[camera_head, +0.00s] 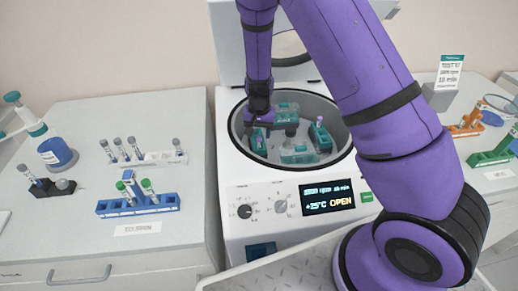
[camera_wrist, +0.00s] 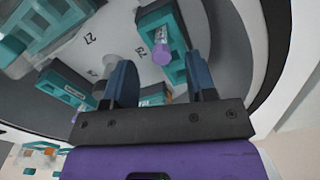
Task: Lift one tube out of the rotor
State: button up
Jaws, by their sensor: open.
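The centrifuge (camera_head: 235,185) stands in the middle with its lid up, and its display reads OPEN. Inside its bowl is the rotor (camera_head: 290,131) with several teal buckets. A tube with a purple cap (camera_head: 319,121) stands in the right-hand bucket (camera_head: 322,139). In the wrist view, a purple-capped tube (camera_wrist: 161,52) stands in a teal bucket (camera_wrist: 173,70) beyond my fingers. My gripper (camera_wrist: 162,78) is open, with nothing seen held between the two fingers. In the head view, my gripper (camera_head: 257,112) is at the left part of the bowl, its fingertips hard to make out.
On the left bench are a blue rack (camera_head: 140,206) with green-capped tubes, a white rack (camera_head: 160,158) with grey-capped tubes and a blue jar (camera_head: 57,153). An orange rack (camera_head: 466,130) and a green rack (camera_head: 492,157) stand at right. The bowl wall (camera_head: 236,128) surrounds the rotor closely.

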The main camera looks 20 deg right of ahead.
aim_at(259, 138)
notch_tip(259, 138, down, 4)
jog(key=shift+w+f, duration=0.1)
jog(key=shift+f, duration=0.1)
jog(key=c, duration=0.8)
notch_tip(259, 138, up, 10)
jog(key=shift+r, duration=0.1)
dwell(0.6)
